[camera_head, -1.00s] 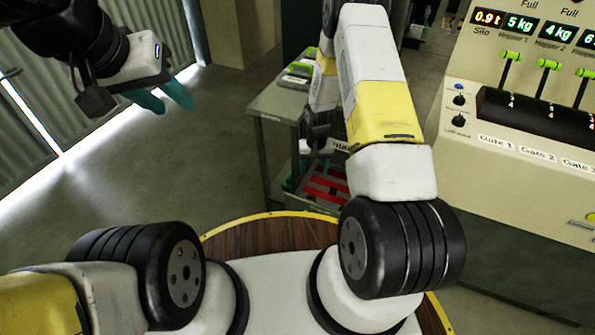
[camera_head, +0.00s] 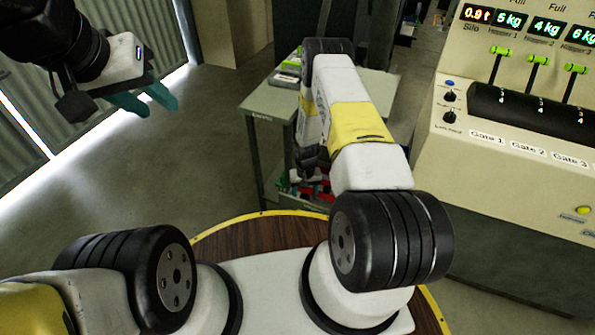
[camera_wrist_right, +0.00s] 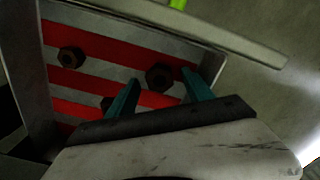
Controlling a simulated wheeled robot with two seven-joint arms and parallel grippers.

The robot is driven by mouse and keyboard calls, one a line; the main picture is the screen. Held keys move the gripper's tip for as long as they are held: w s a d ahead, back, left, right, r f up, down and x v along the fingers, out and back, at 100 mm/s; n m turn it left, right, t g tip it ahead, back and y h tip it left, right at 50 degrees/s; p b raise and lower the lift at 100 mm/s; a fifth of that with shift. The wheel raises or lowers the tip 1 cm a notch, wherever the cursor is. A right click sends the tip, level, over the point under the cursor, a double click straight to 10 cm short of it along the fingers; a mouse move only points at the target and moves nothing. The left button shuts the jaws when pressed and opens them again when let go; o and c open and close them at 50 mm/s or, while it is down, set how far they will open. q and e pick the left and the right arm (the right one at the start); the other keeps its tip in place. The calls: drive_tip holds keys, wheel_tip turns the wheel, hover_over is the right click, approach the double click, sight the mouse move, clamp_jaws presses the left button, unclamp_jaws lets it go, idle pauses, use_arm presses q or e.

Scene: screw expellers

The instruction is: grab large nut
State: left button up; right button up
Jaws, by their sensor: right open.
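In the right wrist view, a large dark brown hex nut (camera_wrist_right: 159,76) lies on a red-and-grey striped tray floor. In the head view, my right arm reaches down to the striped tray (camera_head: 325,193), mostly hidden. My left gripper (camera_head: 160,108) hangs open and empty at upper left.
The tray's grey side wall (camera_wrist_right: 33,75) and far rim (camera_wrist_right: 150,14) stand close around my right gripper. A grey table (camera_head: 268,101) rises beside the tray. A control panel (camera_head: 520,150) with levers is at right. Open floor (camera_head: 190,150) lies left.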

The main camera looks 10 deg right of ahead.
drive_tip(key=shift+c, duration=0.4)
clamp_jaws()
